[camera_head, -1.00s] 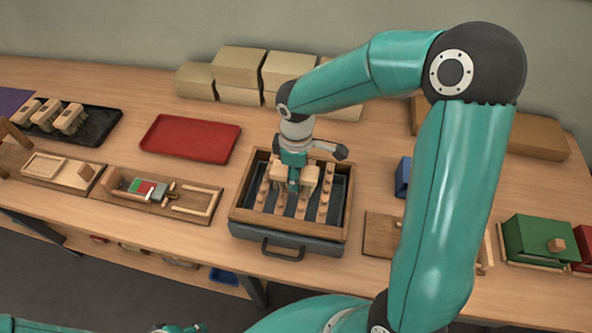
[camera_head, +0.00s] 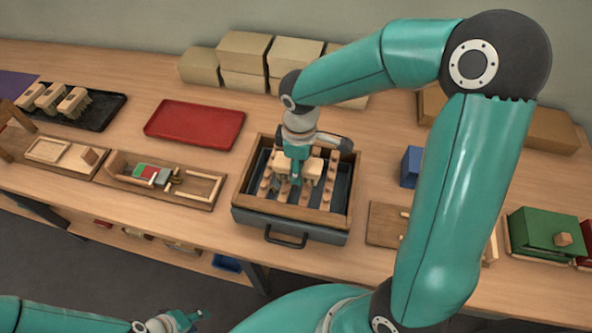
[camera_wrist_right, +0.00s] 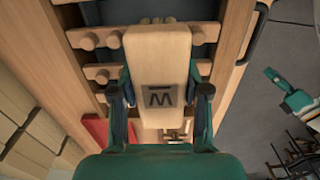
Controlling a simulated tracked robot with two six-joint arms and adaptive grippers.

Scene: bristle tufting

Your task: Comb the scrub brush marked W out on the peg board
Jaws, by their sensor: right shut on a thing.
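My right gripper (camera_head: 297,176) is shut on a pale wooden scrub brush (camera_head: 312,170), one finger on each side of its block. In the right wrist view the brush top (camera_wrist_right: 158,60) shows a dark mark that reads as W, with a bar above it. The peg board (camera_head: 330,197) has rows of round wooden pegs inside a wood-rimmed box. The brush is over its middle rows; pale bristles show under the block, but I cannot tell how deep they sit among the pegs. My left gripper (camera_head: 192,318) is low at the front, away from the table, too small to read.
Several similar brushes (camera_head: 72,100) stand on a black tray (camera_head: 100,112) at the far left. A red tray (camera_head: 195,124) lies left of the box. Wooden fixtures (camera_head: 165,185) line the front left. Cardboard boxes (camera_head: 243,52) stand behind; a green box (camera_head: 540,228) is at right.

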